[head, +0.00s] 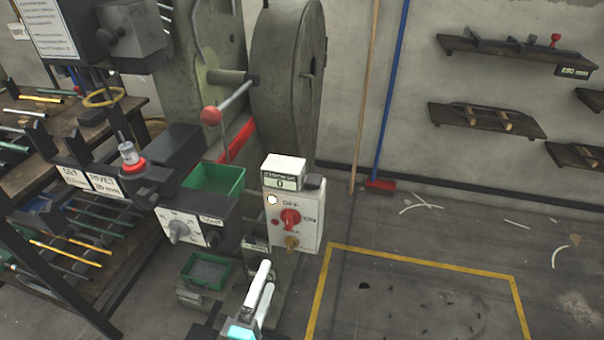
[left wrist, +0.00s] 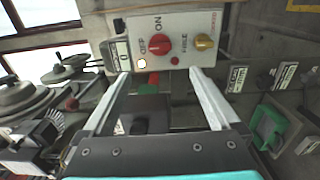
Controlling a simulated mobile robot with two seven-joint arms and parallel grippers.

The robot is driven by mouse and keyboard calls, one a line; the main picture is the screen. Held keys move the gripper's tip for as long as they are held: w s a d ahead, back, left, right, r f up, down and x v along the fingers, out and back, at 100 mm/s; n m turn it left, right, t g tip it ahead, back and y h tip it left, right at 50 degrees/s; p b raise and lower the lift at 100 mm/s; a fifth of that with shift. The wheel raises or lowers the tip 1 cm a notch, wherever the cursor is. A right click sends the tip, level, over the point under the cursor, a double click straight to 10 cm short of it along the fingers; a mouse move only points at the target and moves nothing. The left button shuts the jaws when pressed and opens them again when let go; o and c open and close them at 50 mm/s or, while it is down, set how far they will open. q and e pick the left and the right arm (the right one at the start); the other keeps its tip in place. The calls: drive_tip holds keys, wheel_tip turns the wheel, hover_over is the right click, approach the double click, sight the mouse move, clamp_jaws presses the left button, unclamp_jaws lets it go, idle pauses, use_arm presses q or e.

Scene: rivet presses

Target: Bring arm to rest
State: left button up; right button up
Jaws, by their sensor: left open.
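My left gripper (head: 264,280) is at the bottom middle of the head view, below the white control box (head: 310,236) on the rivet press. Its two pale fingers are apart with nothing between them. In the left wrist view the open left gripper (left wrist: 158,76) faces the same control box, which shows at the top with a red knob (left wrist: 160,44) marked OFF and ON and a brass key knob (left wrist: 205,42). The fingertips appear close below the box; I cannot tell the exact gap. My right gripper is in neither view.
The green rivet press (head: 215,60) with its large wheel (head: 288,70) stands behind. Green bins (head: 207,270) and a dial box (head: 190,230) are left of the gripper. A rod rack is at far left. Open floor with yellow tape (head: 420,257) lies right.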

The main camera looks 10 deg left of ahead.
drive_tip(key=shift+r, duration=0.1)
use_arm(q)
drive_tip(key=s+f+m+g+h+p, duration=0.1)
drive_tip(key=s+f+m+g+p, duration=0.75)
drive_tip(key=f+m+p, duration=0.2)
drive_tip(key=s+a+f+m+g+p, duration=0.1)
drive_tip(key=s+m+g+p, duration=0.1)
drive_tip(key=s, duration=0.5)
drive_tip(key=s+a+f+m+g+y+p, duration=0.1)
drive_tip(key=s+f+m+g+p, duration=0.1)
drive_tip(key=s, duration=0.6)
drive_tip(key=s+a+f+m+g+p, duration=0.1)
drive_tip(key=s+f+m+g+p, duration=0.1)
drive_tip(key=s+m+g+p, duration=0.2)
drive_tip(key=s+m, duration=0.2)
drive_tip(key=s, duration=0.2)
drive_tip(key=shift+s+a+y, duration=0.15)
drive_tip(key=shift+a+y, duration=0.15)
drive_tip(key=shift+a, duration=0.1)
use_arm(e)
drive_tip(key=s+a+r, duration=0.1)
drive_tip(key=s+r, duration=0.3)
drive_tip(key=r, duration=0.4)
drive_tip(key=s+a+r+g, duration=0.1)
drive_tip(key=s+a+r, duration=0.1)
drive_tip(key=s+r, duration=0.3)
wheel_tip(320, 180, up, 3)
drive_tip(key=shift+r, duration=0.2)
